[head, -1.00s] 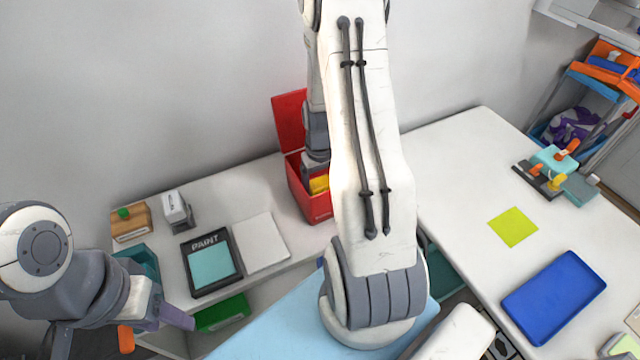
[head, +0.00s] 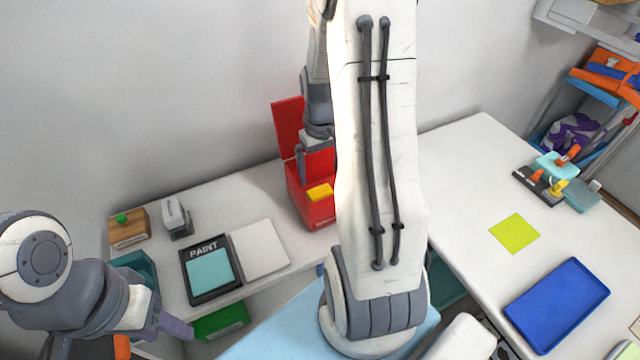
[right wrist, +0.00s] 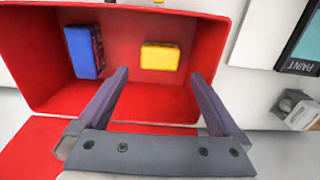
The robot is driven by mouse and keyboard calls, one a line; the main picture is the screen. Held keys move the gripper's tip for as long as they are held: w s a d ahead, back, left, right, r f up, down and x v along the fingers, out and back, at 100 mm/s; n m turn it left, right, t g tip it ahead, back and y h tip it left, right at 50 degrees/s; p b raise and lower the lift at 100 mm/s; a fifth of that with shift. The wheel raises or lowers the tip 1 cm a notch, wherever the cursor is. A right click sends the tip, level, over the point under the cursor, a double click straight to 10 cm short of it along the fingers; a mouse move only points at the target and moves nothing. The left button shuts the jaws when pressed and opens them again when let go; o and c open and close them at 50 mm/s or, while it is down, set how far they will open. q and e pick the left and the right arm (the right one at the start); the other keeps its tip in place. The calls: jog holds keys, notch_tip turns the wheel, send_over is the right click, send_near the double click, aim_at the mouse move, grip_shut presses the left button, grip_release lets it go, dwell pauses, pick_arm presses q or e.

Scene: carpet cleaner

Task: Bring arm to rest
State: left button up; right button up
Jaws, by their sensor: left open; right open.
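My right arm crosses the middle of the head view, with its gripper reaching down to the red box (head: 310,211) at the back. In the right wrist view my right gripper (right wrist: 160,75) is open and empty, over the red box (right wrist: 118,105). A yellow block (right wrist: 160,57) and a blue block (right wrist: 84,52) lie inside, beyond the fingertips. The yellow block (head: 320,192) also shows in the head view. My left gripper (head: 176,327) is at the lower left, by the near edge of the left table; its fingers are partly cut off or hidden.
The right table holds a blue tray (head: 557,304) and a yellow-green square (head: 514,233).

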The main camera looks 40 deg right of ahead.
jog(key=s+a+r+n, duration=0.15)
jog(key=a+r, duration=0.25)
jog(key=a, duration=0.6)
jog(key=s+a+r+n, duration=0.1)
jog(key=a+r+n, duration=0.25)
jog(key=a, duration=0.65)
jog(key=s+a+r+n, duration=0.1)
jog(key=s+a+n, duration=0.1)
jog(key=s+a, duration=0.3)
jog(key=s+a+r+n+y, duration=0.1)
jog(key=s+a+r+n, duration=0.1)
jog(key=s+a, duration=0.4)
jog(key=s+n, duration=0.1)
jog(key=s, duration=0.1)
jog(key=shift+s, duration=0.4)
